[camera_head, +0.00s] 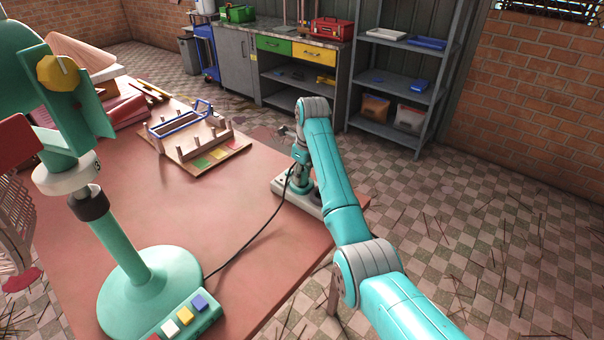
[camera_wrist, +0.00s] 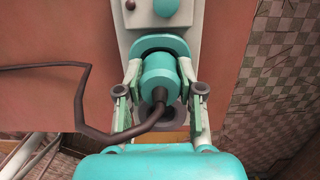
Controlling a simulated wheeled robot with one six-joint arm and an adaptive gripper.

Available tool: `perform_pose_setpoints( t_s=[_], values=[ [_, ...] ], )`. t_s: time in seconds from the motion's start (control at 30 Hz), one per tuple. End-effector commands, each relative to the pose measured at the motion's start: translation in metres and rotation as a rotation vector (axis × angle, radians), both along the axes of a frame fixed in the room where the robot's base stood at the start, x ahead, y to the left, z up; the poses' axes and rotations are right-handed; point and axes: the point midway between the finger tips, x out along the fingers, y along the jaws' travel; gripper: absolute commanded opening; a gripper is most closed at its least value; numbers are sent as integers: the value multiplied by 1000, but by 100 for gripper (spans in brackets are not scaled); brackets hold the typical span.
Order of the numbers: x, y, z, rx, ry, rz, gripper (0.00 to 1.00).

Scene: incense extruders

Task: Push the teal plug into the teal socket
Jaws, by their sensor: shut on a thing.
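The teal plug (camera_wrist: 158,76) is a rounded cylinder with a dark cable leaving its near end. My gripper (camera_wrist: 160,80) is shut on it, with one finger on each side. The teal socket (camera_wrist: 160,43) shows as a teal collar just beyond the plug, on a pale grey plate (camera_wrist: 137,22). The plug lines up with the collar and overlaps it in the wrist view, so I cannot tell how deep it sits. In the head view, my gripper (camera_head: 299,172) is low over the plate (camera_head: 306,201) at the table's right edge, and the plug is mostly hidden.
The black cable (camera_head: 252,237) runs across the reddish table (camera_head: 215,215) to a teal machine (camera_head: 150,285) with coloured buttons. A wooden rack with pegs (camera_head: 185,140) stands farther back. The table between them is mostly clear. Shelves (camera_head: 395,85) stand beyond the table.

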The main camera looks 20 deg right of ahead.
Motion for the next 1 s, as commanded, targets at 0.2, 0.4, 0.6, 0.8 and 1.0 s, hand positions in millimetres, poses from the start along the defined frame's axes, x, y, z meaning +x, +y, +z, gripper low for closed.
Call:
perform_pose_setpoints(
  t_s=[0.2,0.4,0.6,0.8,1.0],
  values=[
    [0,0,-2,0,1,0,66],
    [0,0,-2,0,1,0,66],
    [-1,-1,5,0,0,0,66],
    [-4,-3,34,0,-3,0,66],
    [-8,-6,61,0,0,0,66]
  ],
)
